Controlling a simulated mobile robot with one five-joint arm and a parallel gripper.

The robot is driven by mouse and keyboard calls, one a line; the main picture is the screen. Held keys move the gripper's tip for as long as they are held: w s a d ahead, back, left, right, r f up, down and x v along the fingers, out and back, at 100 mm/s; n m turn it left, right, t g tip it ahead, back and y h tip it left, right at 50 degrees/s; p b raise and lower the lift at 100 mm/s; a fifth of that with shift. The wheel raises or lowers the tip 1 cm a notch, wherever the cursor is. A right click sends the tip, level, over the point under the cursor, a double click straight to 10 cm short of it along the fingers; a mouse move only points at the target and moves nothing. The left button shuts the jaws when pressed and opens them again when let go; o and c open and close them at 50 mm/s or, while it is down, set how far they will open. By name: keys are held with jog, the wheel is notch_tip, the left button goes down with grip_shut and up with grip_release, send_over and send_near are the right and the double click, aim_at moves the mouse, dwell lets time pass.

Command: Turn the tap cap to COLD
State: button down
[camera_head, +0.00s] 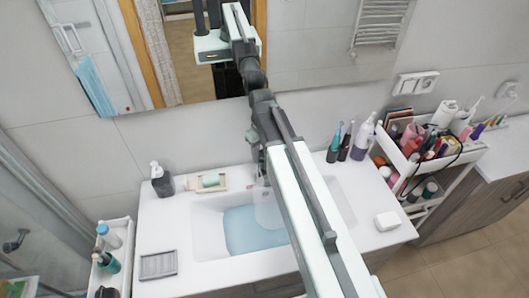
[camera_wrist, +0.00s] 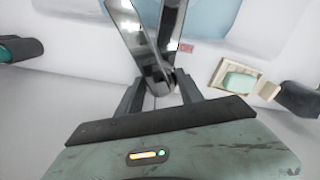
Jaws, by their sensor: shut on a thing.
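The chrome tap (camera_wrist: 153,62) is in the upper middle of the wrist view, with two long shiny arms reaching out over the basin (camera_wrist: 205,15). My gripper (camera_wrist: 160,90) is at the base of these arms, one finger on each side, shut on the tap cap. A small red label (camera_wrist: 186,47) shows just right of the tap; its writing is too small to read. In the head view my arm hides most of the tap and my fingertips. The basin (camera_head: 207,228) holds blue water below.
A soap tray (camera_head: 207,183) and a dark pump bottle (camera_head: 161,179) stand left of the tap. Several bottles (camera_head: 362,140) stand to the right, beside a loaded cart (camera_head: 455,155). A grey ribbed dish (camera_head: 158,265) and a white block (camera_head: 387,221) lie on the counter.

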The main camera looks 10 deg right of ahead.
jog(key=shift+s+d+n, duration=0.1)
jog(key=shift+n, duration=1)
jog(key=c, duration=0.7)
grip_release()
jog(key=shift+c, duration=0.2)
jog(key=shift+r, duration=0.1)
notch_tip(320, 180, up, 8)
jog(key=p, duration=0.8)
jog(key=shift+f, duration=0.3)
